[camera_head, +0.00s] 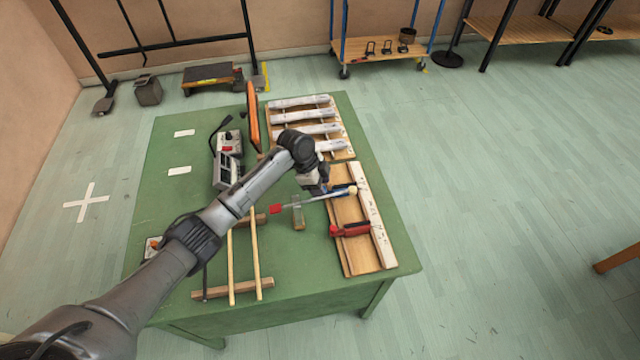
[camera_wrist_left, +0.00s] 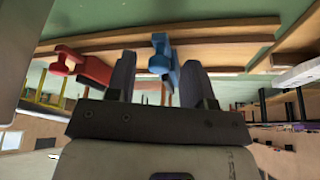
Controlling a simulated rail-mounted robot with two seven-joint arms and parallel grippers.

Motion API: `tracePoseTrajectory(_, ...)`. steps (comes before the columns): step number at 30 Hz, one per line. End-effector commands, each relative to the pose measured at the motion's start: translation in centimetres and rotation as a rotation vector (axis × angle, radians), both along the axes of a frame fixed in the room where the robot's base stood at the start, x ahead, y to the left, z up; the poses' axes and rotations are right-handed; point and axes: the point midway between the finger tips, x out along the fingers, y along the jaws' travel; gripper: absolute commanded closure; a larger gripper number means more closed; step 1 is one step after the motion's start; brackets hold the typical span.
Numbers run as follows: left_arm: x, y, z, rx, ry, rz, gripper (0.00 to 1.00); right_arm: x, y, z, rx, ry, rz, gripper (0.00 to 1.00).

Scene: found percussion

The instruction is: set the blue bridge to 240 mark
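The blue bridge (camera_head: 341,189) lies across the wooden board (camera_head: 358,262), mostly hidden by my gripper in the head view. In the left wrist view the blue bridge (camera_wrist_left: 166,62) shows between the two fingers of my left gripper (camera_wrist_left: 158,80). The fingers are apart, with a gap on the left finger's side; contact on the right side is unclear. In the head view my left gripper (camera_head: 318,186) is beside the bridge. A white strip with dark marks (camera_head: 376,218) runs along the board's right side; the 240 mark is too small to read.
A red bridge (camera_head: 350,229) sits nearer on the same board. A rack of pale bars (camera_head: 305,115) stands behind it. A grey box (camera_head: 227,160) and two sticks (camera_head: 255,250) lie to the left on the green table (camera_head: 155,220). The table's left side is mostly free.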

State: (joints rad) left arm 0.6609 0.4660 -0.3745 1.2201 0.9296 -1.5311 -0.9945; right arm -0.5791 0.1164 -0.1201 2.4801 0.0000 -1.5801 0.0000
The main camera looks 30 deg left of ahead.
Motion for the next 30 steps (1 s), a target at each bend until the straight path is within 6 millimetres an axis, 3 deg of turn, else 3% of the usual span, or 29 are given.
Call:
tracePoseTrajectory(6,0.0,0.1,0.2,0.000,0.000,0.000,0.52,-0.1,0.0,0.0,-0.002,0.002,0.002,0.57)
tracePoseTrajectory(10,-0.2,0.5,1.3,0.001,0.000,0.000,0.52,-0.1,-0.1,0.4,-0.004,0.001,0.003,0.57)
tracePoseTrajectory(21,-1.2,3.0,7.9,0.002,-0.002,0.000,0.52,-0.1,-0.2,2.2,-0.007,0.002,0.005,0.57)
tracePoseTrajectory(30,-1.9,4.5,11.7,0.001,0.000,0.000,0.52,-0.1,-0.1,2.9,-0.005,0.002,0.004,0.57)
